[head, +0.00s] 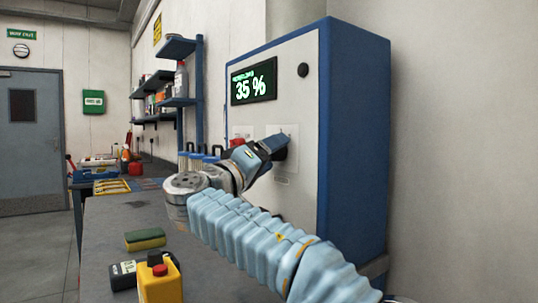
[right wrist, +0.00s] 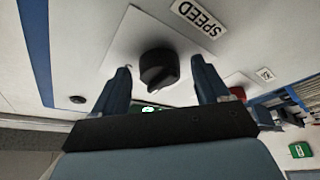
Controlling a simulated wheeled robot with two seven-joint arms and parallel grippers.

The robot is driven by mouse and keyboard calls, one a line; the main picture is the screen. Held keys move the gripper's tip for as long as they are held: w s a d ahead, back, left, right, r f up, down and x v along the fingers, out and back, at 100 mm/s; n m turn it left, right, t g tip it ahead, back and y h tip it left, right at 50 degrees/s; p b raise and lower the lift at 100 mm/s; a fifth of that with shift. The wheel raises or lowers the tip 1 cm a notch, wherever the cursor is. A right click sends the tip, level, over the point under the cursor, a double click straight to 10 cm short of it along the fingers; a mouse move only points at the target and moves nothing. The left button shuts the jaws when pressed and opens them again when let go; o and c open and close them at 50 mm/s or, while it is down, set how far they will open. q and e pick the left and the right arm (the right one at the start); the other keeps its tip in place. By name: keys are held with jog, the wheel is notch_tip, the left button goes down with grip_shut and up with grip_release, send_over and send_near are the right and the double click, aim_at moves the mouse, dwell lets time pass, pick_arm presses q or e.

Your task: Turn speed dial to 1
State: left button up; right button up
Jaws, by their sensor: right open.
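The speed dial (right wrist: 159,69) is a black round knob on a pale plate, with a SPEED label (right wrist: 199,17) beside it in the right wrist view. My right gripper (right wrist: 160,88) is open, with one blue finger on each side of the dial and a gap on both sides. In the head view my right gripper (head: 275,147) is at the cabinet's front panel and covers most of the dial. The cabinet's display (head: 254,81) reads 35 %. The dial's scale marks are too small or hidden to read. My left gripper is not in view.
The blue and white cabinet (head: 357,140) stands on the grey bench (head: 120,225). A round black knob (head: 303,70) is beside the display. Wall shelves (head: 180,101) are behind.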

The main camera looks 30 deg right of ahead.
jog(key=c, duration=1)
jog(key=shift+c, duration=0.2)
jog(key=shift+s+r+n+t+y+p, duration=0.15)
jog(key=shift+n+y, duration=0.5)
jog(key=shift+n, duration=1)
jog(key=shift+w+r+n+t+y+p, duration=0.1)
jog(key=shift+n+y+p, duration=0.35)
jog(key=shift+n, duration=1.15)
jog(key=shift+s+r+n+t+y+p, duration=0.1)
jog(key=shift+n+y, duration=0.7)
jog(key=shift+n, duration=0.85)
jog(key=o, duration=1)
jog(key=shift+o, duration=0.2)
